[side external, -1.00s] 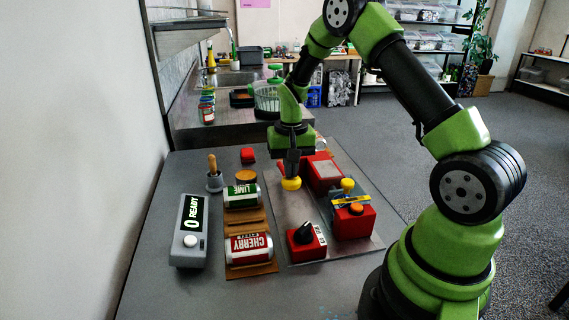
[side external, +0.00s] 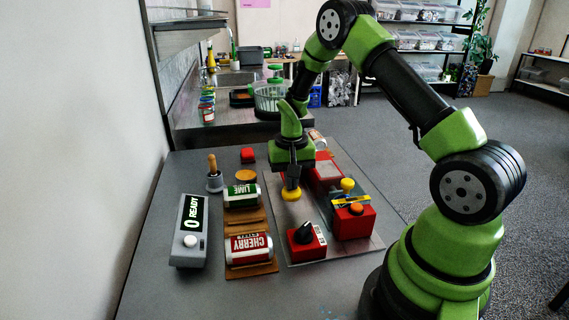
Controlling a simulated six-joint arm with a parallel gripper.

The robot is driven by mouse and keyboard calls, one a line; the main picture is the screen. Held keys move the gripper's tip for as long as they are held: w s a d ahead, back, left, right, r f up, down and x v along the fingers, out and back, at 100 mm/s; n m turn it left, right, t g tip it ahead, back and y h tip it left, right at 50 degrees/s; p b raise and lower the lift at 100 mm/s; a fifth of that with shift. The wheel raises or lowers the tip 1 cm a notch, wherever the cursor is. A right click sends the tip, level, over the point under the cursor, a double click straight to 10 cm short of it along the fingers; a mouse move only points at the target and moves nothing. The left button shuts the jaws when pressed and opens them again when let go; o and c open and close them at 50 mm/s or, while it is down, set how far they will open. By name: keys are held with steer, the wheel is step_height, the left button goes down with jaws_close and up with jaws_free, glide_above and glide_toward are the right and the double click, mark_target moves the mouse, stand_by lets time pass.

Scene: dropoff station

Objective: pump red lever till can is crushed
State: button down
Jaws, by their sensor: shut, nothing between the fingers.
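A red device (side external: 328,172) sits on the metal plate, partly hidden by my arm. A round yellow knob (side external: 291,194) is directly under my gripper (side external: 292,186), low over the plate. My gripper points down, shut with nothing held, and its tips appear to touch the knob. I cannot make out the lever bar between the knob and the red device. A can-like cylinder (side external: 317,139) shows behind my gripper at the device's far end; whether it is crushed is not clear. A lime can (side external: 241,196) and a cherry can (side external: 249,248) lie on brown racks, uncrushed.
A black-knobbed red box (side external: 306,244) and a red box with an orange button (side external: 353,221) share the metal plate (side external: 282,228).

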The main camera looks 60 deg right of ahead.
step_height(320, 180, down, 2)
steer(key=shift+d+f, duration=0.1)
steer(key=r, duration=0.8)
steer(key=shift+w+d+r, duration=0.15)
steer(key=shift+w+d, duration=0.15)
steer(key=shift+w, duration=0.1)
steer(key=shift+s+a+f, duration=0.15)
steer(key=shift+f, duration=0.65)
steer(key=shift+s+a+f, duration=0.15)
steer(key=shift+f, duration=0.65)
